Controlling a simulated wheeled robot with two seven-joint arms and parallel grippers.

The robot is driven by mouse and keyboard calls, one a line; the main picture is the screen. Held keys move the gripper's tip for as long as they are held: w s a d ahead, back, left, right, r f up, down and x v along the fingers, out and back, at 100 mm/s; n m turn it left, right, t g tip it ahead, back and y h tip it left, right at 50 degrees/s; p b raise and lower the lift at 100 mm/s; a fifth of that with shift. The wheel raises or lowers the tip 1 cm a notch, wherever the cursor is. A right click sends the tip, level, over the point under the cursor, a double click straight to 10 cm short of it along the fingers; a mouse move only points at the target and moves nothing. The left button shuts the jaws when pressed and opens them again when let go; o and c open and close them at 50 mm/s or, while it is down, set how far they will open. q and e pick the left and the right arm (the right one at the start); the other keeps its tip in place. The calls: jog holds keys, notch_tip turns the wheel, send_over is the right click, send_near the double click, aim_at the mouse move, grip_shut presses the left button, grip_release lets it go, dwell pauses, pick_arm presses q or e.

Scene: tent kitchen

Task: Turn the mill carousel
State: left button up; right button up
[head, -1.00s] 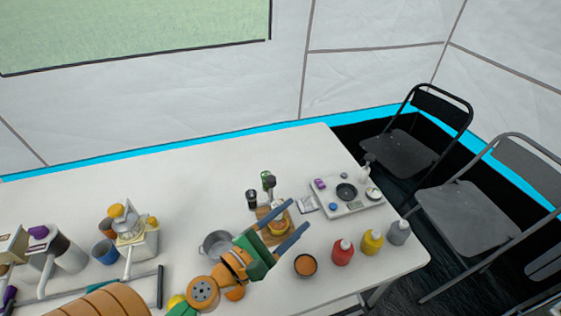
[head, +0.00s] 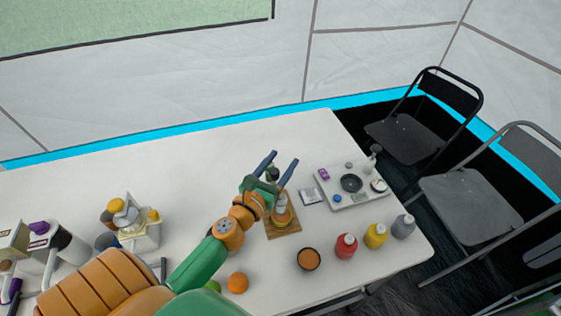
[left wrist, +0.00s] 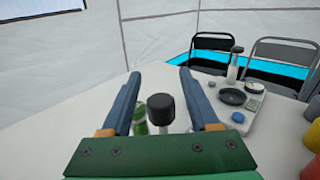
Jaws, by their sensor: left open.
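The mill carousel, on a square wooden base (head: 283,233), stands on the white table in the head view. My left arm and hand cover much of it. My left gripper (head: 284,158) is open above the carousel, its two blue fingers spread apart. In the left wrist view, a dark mill with a black knob (left wrist: 160,108) shows between the open fingers (left wrist: 160,74), and a green-topped mill (left wrist: 139,120) stands beside it near the left finger. I cannot tell whether a finger touches a mill. My right gripper is not in view.
The table behind is clear.

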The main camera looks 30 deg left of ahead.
pick_arm(q)
jog(key=shift+s, duration=0.1)
grip_shut()
jog(key=shift+d+m+h, duration=0.1)
jog(key=shift+m+h, duration=0.2)
jog(key=m+h, duration=0.1)
jog(key=h, duration=0.2)
jog(key=shift+d+m+b, duration=0.2)
jog(key=shift+m+b, duration=0.15)
jog(key=shift+m, duration=0.05)
jog(key=m+h+b, duration=0.1)
jog(key=h, duration=0.1)
jog(key=m+g+h, duration=0.1)
jog(key=h, duration=0.1)
jog(key=shift+d+f+m+b, duration=0.2)
jog(key=shift+d+m+b, duration=0.15)
jog(key=shift+m, duration=0.05)
jog(key=shift+s+d+r+m+g+h+b, duration=0.1)
jog(key=shift+s+d+m+g+h+b, duration=0.3)
jog(key=shift+m+g+h+b, duration=1.75)
jog(key=shift+s+d+f+m+g+h+b, duration=0.1)
jog(key=shift+s+d+m+g+h+b, duration=0.25)
jog(key=shift+m+g+h+b, duration=1.8)
jog(key=shift+s+d+r+m+g+h+b, duration=0.1)
jog(key=shift+s+d+m+g+h+b, duration=0.3)
jog(key=shift+m+g+h+b, duration=1.75)
jog(key=shift+s+a+n+g+y+b, duration=0.15)
jog(key=shift+n+g+y+b, duration=0.35)
jog(key=shift+g+y, duration=0.25)
